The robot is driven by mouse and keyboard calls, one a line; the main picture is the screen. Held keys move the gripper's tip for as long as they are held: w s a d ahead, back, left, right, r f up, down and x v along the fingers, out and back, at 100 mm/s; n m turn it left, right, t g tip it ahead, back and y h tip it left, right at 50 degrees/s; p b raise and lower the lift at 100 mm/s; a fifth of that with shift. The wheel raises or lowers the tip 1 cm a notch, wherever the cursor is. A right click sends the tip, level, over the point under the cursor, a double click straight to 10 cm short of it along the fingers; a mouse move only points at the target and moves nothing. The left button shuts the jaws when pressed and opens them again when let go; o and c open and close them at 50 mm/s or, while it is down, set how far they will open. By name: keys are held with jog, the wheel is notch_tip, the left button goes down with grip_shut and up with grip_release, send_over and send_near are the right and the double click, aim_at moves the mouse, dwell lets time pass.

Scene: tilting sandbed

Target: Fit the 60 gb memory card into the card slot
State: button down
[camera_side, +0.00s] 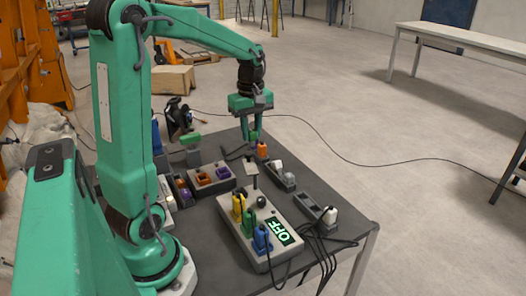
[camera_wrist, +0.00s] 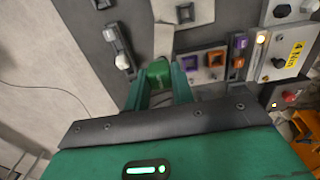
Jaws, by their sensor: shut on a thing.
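My gripper (camera_side: 252,144) is above the far part of the dark table, and its fingers point down. In the wrist view my gripper (camera_wrist: 160,84) is shut on a green block (camera_wrist: 159,72) between its two fingers. No label can be read on it, so I cannot tell whether it is the 60 gb card. A grey panel (camera_wrist: 204,76) with purple and orange inserts lies right of the block. It seems to be the grey box (camera_side: 212,188) left of my gripper in the side view. I cannot make out which opening is the card slot.
A pale power strip (camera_side: 262,257) with yellow, green and blue plugs and an OFF display stands at the front. Grey holders (camera_side: 309,204) with white pieces lie to the right. A switch box marked 4 Main (camera_wrist: 287,45) is at the right. Cables hang over the front edge.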

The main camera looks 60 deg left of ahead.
jog(key=s+d+f, duration=0.3)
jog(key=s+f, duration=0.3)
jog(key=shift+d, duration=0.4)
jog(key=shift+s+f, duration=0.1)
jog(key=shift+f, duration=0.1)
dwell(0.5)
jog(key=shift+f, duration=2.05)
jog(key=shift+f, duration=0.85)
dwell(0.6)
jog(key=shift+r, duration=0.15)
jog(key=shift+r, duration=2.3)
